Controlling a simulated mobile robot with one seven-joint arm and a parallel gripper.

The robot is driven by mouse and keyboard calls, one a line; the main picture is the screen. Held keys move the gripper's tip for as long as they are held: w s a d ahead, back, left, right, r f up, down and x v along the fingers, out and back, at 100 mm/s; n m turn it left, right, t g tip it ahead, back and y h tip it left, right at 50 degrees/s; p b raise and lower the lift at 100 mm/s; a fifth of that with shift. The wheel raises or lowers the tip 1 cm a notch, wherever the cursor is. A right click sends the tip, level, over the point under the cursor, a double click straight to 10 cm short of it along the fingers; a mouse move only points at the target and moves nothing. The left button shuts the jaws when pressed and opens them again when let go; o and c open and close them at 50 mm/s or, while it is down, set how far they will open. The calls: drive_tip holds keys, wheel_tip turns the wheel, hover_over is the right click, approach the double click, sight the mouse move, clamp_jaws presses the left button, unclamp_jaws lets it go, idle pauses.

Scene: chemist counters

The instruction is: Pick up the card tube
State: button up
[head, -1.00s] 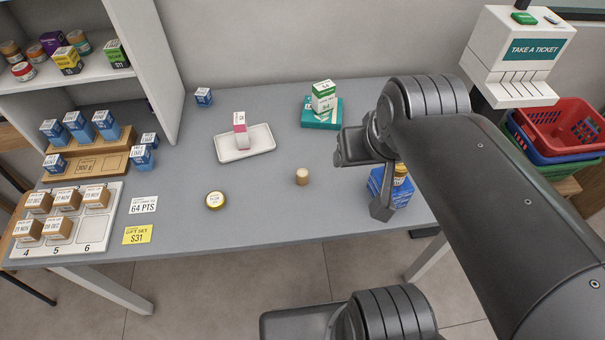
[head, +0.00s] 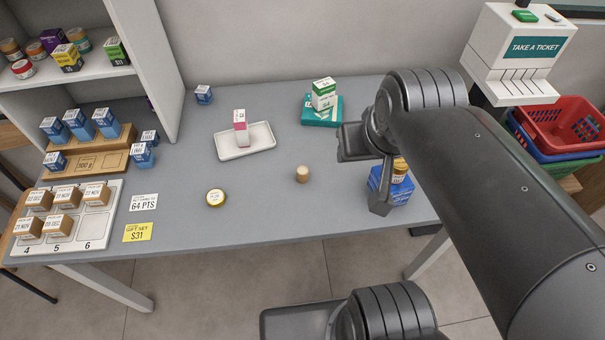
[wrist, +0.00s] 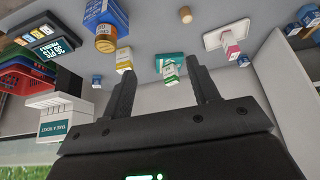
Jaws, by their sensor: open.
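A blue box with a yellow-capped jar (head: 399,172) stands beside my gripper. A white tray (head: 232,150) holds a pink-and-white box. A teal box (head: 322,118) carries a green-and-white carton. A round yellow-rimmed tin (head: 215,198) lies left of the tube. Counter around the tube is clear.

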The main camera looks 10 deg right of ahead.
drive_tip(key=w+a+f+m+g, duration=0.1)
drive_tip(key=w+a+f+g, duration=0.15)
drive_tip(key=w, duration=0.35)
drive_tip(key=w+a+f+g, duration=0.1)
drive_tip(key=w+f, duration=0.3)
drive_tip(key=w, duration=0.1)
drive_tip(key=m+g, duration=0.1)
drive_tip(key=g, duration=0.1)
hover_over(303, 170)
wheel_tip(303, 170, down, 11)
wheel_tip(303, 170, down, 11)
drive_tip(key=shift+r, duration=0.1)
drive_tip(key=shift+c, duration=0.5)
drive_tip(key=c, duration=0.9)
